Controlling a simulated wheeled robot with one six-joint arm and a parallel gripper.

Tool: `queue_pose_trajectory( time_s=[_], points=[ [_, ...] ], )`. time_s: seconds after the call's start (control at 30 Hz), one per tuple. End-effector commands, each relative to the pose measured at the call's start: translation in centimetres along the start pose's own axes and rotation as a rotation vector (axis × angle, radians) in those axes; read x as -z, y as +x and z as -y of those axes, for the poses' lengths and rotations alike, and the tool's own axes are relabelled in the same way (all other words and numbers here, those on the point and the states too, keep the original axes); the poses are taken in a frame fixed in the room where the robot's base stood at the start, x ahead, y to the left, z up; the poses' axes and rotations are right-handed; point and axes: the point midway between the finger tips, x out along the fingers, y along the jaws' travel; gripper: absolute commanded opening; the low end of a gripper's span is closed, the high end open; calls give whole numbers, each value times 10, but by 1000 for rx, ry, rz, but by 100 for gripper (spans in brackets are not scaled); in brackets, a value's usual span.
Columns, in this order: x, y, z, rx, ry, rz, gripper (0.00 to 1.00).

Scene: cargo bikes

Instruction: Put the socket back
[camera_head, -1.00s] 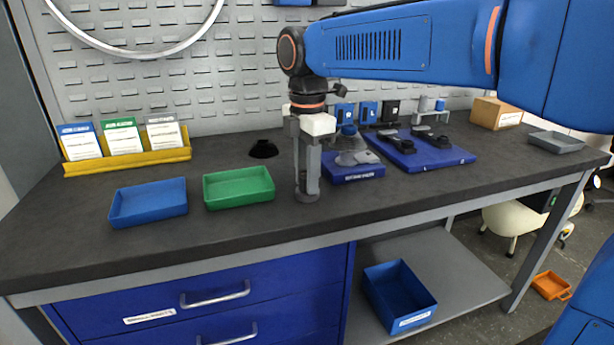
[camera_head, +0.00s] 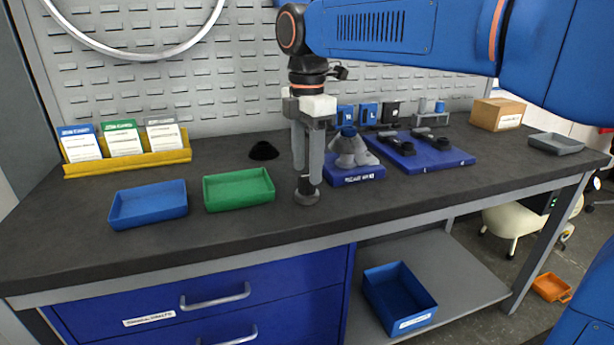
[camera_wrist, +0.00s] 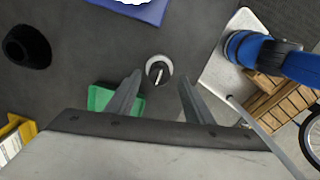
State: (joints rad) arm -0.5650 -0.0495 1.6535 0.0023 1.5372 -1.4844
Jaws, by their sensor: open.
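A small dark upright piece on a round grey base (camera_head: 306,196) stands on the bench near its front edge. It may be the socket, but I cannot tell for sure. In the wrist view it shows from above as a dark round piece with a pale ring (camera_wrist: 158,68). My gripper (camera_head: 307,174) points down above it, with open fingers. In the wrist view the fingers (camera_wrist: 160,84) are apart on either side of it, with nothing held. A small grey rack (camera_head: 430,117) with a grey and a blue cylinder stands at the back right.
A green tray (camera_head: 239,203) and a blue tray (camera_head: 148,219) lie left of my gripper. A black cup-like piece (camera_head: 263,151) is behind. A blue block (camera_head: 358,180) bearing a grey cone-like piece stands close right, then a blue board (camera_head: 440,163). The front right bench is clear.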

Motion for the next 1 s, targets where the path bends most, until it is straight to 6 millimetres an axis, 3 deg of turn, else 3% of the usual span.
queue_pose_trajectory(
  time_s=[0.2, 0.5, 0.83, 1.0],
  points=[
    [0, -43, -1, -1, 0, 0, 47],
    [0, -78, 0, 0, 0, 0, 47],
    [-3, -81, 3, -3, 20, 0, 47],
    [-30, -69, 30, -40, 196, -5, 47]
  ],
)
